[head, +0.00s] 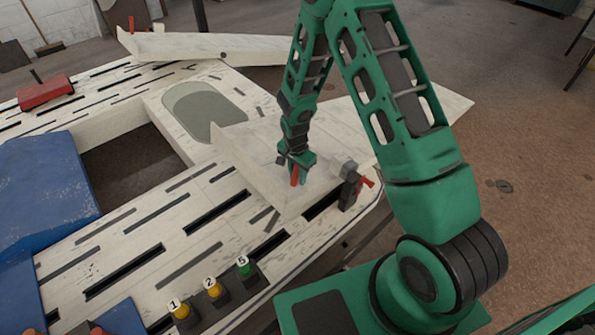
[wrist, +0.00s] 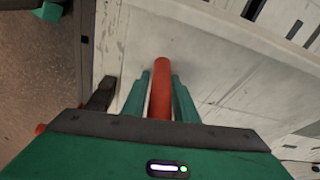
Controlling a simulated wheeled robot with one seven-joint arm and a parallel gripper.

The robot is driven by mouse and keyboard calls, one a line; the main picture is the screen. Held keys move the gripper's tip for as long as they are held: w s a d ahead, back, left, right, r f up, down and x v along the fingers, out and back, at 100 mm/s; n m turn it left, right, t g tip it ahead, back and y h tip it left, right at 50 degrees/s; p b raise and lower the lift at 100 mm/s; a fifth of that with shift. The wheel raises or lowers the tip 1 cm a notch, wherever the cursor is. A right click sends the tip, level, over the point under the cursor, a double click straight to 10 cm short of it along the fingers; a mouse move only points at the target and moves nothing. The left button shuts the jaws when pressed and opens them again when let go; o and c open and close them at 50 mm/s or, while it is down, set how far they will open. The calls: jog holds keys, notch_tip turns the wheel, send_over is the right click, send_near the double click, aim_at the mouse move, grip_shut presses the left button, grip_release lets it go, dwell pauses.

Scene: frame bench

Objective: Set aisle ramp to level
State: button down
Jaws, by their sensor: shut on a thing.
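A pale, worn ramp panel (head: 245,165) lies on the right part of the bench and looks tilted, with a raised side wall at its left. A red lever (head: 294,177) stands on this ramp. My gripper (head: 297,163) is at the lever from above. In the wrist view, the green fingers (wrist: 160,85) lie on both sides of the red lever (wrist: 161,95), shut on it. A second pale ramp panel (head: 205,46) with a small red lever (head: 131,24) sits at the far end. No label shows which ramp is the aisle one.
A dark clamp (head: 349,190) with a red handle stands just right of the ramp. Numbered knobs, yellow (head: 213,287) and green (head: 243,266), sit at the front edge. A blue panel (head: 45,190) and a red block (head: 45,92) are at left. Open floor (head: 500,140) lies right.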

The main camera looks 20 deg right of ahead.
jog(key=a+f, duration=0.1)
jog(key=f, duration=0.3)
jog(key=s+a+f+h, duration=0.1)
jog(key=f, duration=0.3)
jog(key=a+f+h, duration=0.1)
jog(key=f, duration=0.2)
jog(key=shift+s+a+f+t, duration=0.25)
jog(key=shift+s+f+t, duration=0.1)
jog(key=shift+f+t, duration=0.05)
jog(key=c, duration=1.6)
grip_release()
jog(key=shift+a, duration=0.1)
jog(key=shift+o, duration=0.2)
jog(key=shift+r, duration=0.1)
jog(key=v, duration=1)
jog(key=shift+w+r, duration=0.1)
jog(key=shift+r, duration=0.25)
